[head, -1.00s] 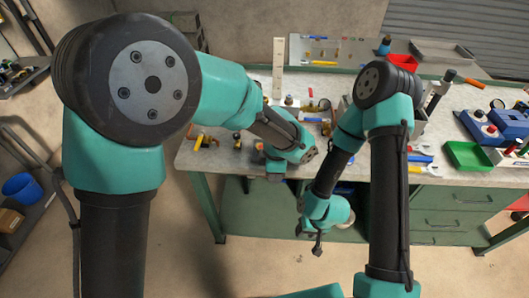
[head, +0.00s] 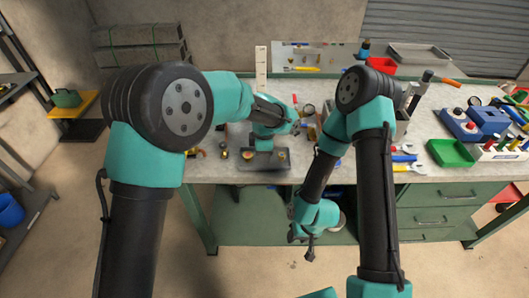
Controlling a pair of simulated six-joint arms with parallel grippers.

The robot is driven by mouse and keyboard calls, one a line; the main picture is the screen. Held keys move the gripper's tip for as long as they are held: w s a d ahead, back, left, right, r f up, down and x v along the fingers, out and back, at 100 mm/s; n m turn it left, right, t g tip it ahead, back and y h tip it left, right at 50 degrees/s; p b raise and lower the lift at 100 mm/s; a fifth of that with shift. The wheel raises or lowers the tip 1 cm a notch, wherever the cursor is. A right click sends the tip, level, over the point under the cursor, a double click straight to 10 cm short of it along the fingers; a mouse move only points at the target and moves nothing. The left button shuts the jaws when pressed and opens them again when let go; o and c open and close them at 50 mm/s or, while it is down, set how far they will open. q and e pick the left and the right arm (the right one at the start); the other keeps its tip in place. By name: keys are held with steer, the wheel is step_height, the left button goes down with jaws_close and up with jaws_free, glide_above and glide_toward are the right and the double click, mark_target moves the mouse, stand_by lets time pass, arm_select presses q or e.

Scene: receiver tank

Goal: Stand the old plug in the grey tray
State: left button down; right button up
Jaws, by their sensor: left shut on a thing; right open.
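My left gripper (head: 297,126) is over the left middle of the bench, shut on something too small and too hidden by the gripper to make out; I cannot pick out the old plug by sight. A grey tray (head: 421,57) lies at the back right of the bench, well away from that gripper, and looks empty. A dark flat base (head: 263,164) with round copper-coloured parts lies at the bench's front edge, just below the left wrist. My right gripper (head: 303,241) hangs open in front of the bench, below its top, with nothing seen in it.
A red bin (head: 381,65) is beside the grey tray. A green tray (head: 450,152) and a blue box (head: 478,122) are at the right. Wrenches (head: 405,158) lie beside my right arm. A pale upright strip (head: 261,68) stands at the back left.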

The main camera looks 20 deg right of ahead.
arm_select(q)
steer(key=shift+w+d+f, duration=0.1)
steer(key=shift+w+d, duration=0.2)
steer(key=shift+w, duration=0.6)
steer(key=shift+w+d+f, duration=0.1)
steer(key=shift+w+d, duration=0.15)
steer(key=shift+w, duration=0.65)
steer(key=shift+w, duration=0.1)
steer(key=shift+w+f, duration=0.15)
steer(key=shift+w, duration=0.1)
steer(key=shift+f, duration=1.6)
steer(key=shift+s+f, duration=0.1)
steer(key=shift+f, duration=0.05)
steer(key=c, duration=0.8)
jaws_free()
